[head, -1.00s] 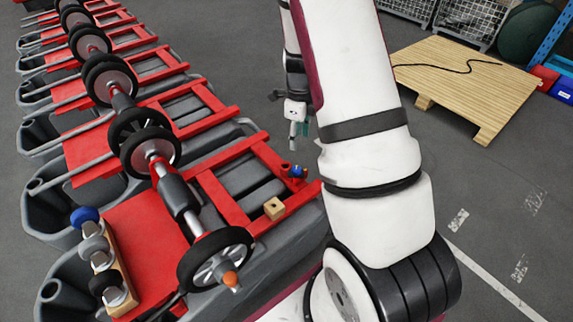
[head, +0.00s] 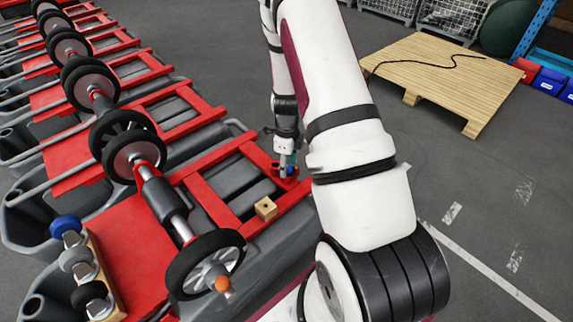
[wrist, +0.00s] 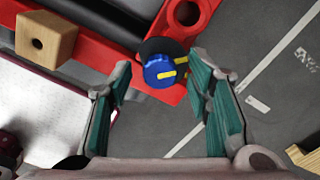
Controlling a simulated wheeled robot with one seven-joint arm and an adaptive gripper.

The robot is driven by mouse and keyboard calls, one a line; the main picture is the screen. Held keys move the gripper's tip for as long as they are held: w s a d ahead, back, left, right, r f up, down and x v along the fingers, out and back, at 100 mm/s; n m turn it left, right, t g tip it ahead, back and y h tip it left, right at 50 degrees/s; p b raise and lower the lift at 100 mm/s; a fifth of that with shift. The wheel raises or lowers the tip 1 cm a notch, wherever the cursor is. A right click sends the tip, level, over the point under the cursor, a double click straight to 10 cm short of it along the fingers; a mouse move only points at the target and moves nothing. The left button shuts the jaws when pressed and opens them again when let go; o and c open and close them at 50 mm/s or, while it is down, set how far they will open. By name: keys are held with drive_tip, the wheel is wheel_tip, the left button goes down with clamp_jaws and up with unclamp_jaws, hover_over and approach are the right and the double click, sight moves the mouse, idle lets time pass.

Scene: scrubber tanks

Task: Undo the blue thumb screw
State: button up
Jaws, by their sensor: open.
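A blue knob with yellow marks and a dark round base, the thumb screw (wrist: 162,65), sits on the corner of a red frame (wrist: 125,35) in the wrist view. It also shows small in the head view (head: 292,170), partly hidden by my gripper. My gripper (wrist: 161,72) is open, its two teal-padded fingers apart, with the knob between and just beyond the fingertips in the picture. Contact with the knob cannot be told. A red round socket (wrist: 186,14) is beside the knob.
A wooden block with a hole (head: 265,208) sits on the frame nearby. A wooden rack (head: 108,285) with blue, grey and black knobs stands at lower left. Wheeled axles (head: 165,200) line the tanks. Right of the frame is open floor, with a pallet (head: 440,75) farther back.

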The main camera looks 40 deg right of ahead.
clamp_jaws()
drive_tip(key=shift+n, duration=0.3)
